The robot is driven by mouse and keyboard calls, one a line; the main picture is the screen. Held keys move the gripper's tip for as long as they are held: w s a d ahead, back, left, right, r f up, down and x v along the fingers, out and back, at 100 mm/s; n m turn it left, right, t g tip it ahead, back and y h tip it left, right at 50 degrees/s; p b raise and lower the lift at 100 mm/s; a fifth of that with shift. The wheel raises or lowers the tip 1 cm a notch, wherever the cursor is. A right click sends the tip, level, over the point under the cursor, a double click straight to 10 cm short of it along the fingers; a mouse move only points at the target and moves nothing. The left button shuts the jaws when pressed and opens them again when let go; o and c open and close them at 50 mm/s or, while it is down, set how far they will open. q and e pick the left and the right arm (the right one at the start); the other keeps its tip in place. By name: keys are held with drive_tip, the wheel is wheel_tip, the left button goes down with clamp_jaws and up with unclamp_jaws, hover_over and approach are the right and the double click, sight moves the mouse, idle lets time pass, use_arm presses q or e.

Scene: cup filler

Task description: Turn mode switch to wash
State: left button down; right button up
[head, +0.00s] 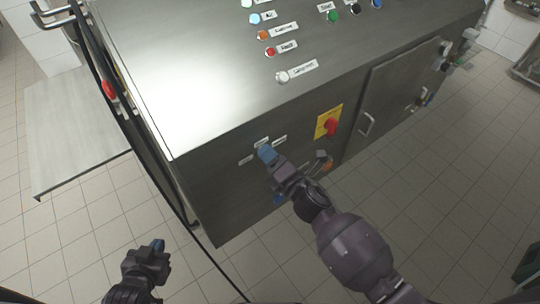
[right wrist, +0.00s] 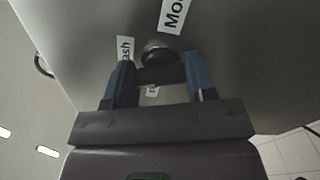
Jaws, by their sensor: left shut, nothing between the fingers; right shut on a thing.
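The mode switch (right wrist: 158,50) is a round metal knob with a dark handle on the front panel of the steel machine (head: 225,180). My right gripper (right wrist: 160,78) is shut on the dark handle, with a blue-padded finger on each side of it. In the head view this gripper (head: 268,153) covers the switch. A label ending in "ash" (right wrist: 125,50) is left of the knob, one starting "Mo" (right wrist: 175,14) is above, and another below is mostly hidden. My left gripper (head: 157,246) is shut and empty, low at left, away from the machine.
A red rotary switch on a yellow plate (head: 329,122) is right of my right gripper. A cabinet door with a handle (head: 367,124) is further right. Coloured buttons (head: 271,51) line the top panel. A dark cable and rail run down the machine's left edge. Tiled floor (head: 90,225) surrounds it.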

drive_tip(key=shift+m+p, duration=0.45)
drive_tip(key=shift+m, duration=1.75)
drive_tip(key=shift+f, duration=0.1)
drive_tip(key=o, duration=0.9)
drive_tip(key=shift+o, duration=0.2)
drive_tip(key=shift+d, duration=0.1)
drive_tip(key=v, duration=1)
drive_tip(key=shift+s+d, duration=0.15)
drive_tip(key=shift+s, duration=0.2)
